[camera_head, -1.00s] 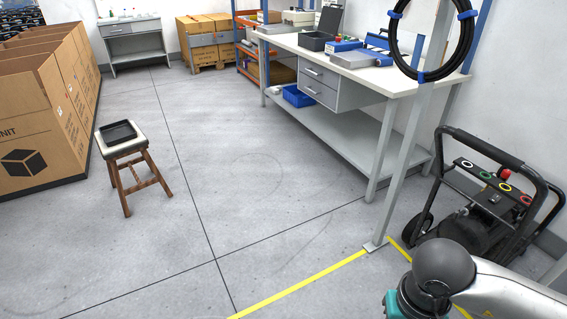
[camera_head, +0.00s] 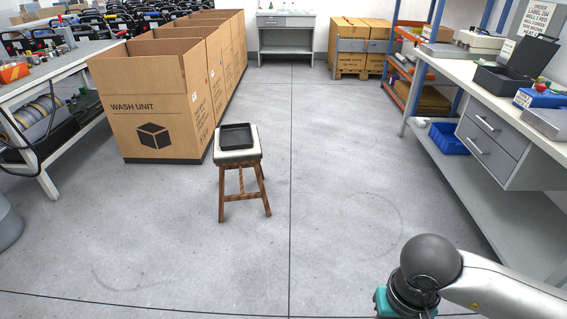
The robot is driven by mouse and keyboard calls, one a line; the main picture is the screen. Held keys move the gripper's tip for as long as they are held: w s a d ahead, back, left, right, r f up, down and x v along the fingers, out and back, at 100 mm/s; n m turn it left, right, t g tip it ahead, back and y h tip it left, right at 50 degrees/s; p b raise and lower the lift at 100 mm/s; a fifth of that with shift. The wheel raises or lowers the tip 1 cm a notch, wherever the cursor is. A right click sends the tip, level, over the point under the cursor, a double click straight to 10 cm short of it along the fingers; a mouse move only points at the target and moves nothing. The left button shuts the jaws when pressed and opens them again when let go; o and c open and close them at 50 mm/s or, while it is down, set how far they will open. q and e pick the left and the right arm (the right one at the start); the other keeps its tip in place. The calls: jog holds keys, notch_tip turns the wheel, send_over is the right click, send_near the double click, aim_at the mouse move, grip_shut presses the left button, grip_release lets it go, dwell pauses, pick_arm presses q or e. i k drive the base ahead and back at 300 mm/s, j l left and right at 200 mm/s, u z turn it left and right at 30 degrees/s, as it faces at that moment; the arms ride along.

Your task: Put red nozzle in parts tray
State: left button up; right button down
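A black, shallow, open tray (camera_head: 236,148) lies on the pale seat of a wooden stool in the middle of the floor. It looks empty, and I cannot tell for certain that it is the parts tray. I cannot make out a red nozzle in this view. My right arm comes in at the lower right, with a dark round joint and a teal part cut by the bottom edge. Its fingers are out of frame, so anything held there is hidden. My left gripper is not in view.
The stool (camera_head: 240,195) stands beside a row of cardboard boxes (camera_head: 160,120). A workbench (camera_head: 60,62) is at left. A bench with drawers (camera_head: 489,140) and a blue bin (camera_head: 447,139) is at right. Floor (camera_head: 335,190) between stool and right bench is clear.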

aim_at(236, 138)
jog(key=i+u, duration=0.25)
jog(key=i, duration=0.35)
jog(key=i+l+u, duration=0.2)
jog(key=i, duration=0.45)
jog(key=i+u, duration=0.15)
jog(key=i, duration=0.3)
jog(key=i+u, duration=0.15)
jog(key=i, duration=0.3)
jog(key=i+l+u, duration=0.2)
jog(key=i, duration=0.3)
jog(key=i+u, duration=0.15)
jog(key=i, duration=0.3)
jog(key=i+l+u, duration=0.15)
jog(key=i, duration=0.25)
jog(key=l, duration=0.1)
